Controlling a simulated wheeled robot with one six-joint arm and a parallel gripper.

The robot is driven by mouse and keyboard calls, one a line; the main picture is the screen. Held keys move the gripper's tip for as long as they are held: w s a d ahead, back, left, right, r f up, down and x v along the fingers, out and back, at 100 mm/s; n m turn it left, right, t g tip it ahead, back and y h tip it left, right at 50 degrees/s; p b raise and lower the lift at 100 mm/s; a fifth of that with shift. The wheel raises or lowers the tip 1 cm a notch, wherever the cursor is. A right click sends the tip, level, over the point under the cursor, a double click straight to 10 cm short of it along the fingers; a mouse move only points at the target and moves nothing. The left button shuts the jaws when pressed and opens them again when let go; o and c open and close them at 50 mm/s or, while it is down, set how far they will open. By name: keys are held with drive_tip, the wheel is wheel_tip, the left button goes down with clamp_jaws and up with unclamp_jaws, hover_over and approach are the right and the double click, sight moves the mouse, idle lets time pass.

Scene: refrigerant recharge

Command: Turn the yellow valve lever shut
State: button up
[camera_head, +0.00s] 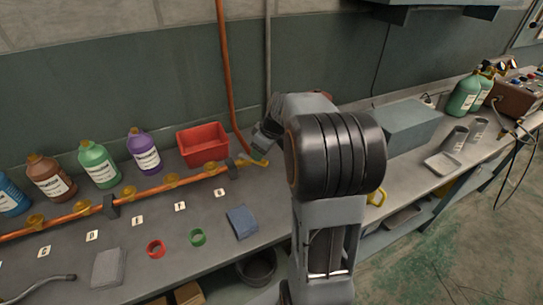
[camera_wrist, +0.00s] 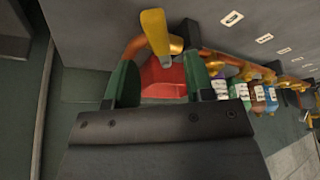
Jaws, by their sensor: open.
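The yellow valve lever (camera_wrist: 155,33) shows at the top of the wrist view, at the end of a copper pipe (camera_wrist: 212,56). In the head view the yellow lever (camera_head: 252,163) lies at the right end of that pipe on the bench. My gripper (camera_wrist: 157,62) is open, with its two green fingers apart. The lever's free end appears in the gap between the fingertips; I cannot tell whether either finger touches it. In the head view my gripper (camera_head: 260,146) is just above the lever, partly hidden by my arm.
A red bin (camera_head: 203,145) stands behind the pipe. Several bottles, including a purple one (camera_head: 144,152), stand left of it. Other yellow valves (camera_head: 172,181) sit along the pipe. A vertical copper pipe (camera_head: 226,75) rises behind my gripper. A blue cloth (camera_head: 242,222) lies in front.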

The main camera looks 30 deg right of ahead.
drive_tip(key=s+a+r+b, duration=0.1)
drive_tip(key=s+a+r, duration=0.3)
drive_tip(key=s+r, duration=0.5)
drive_tip(key=s, duration=0.4)
drive_tip(key=shift+s+r+b, duration=0.25)
drive_tip(key=shift+b, duration=0.05)
drive_tip(key=shift+c, duration=0.5)
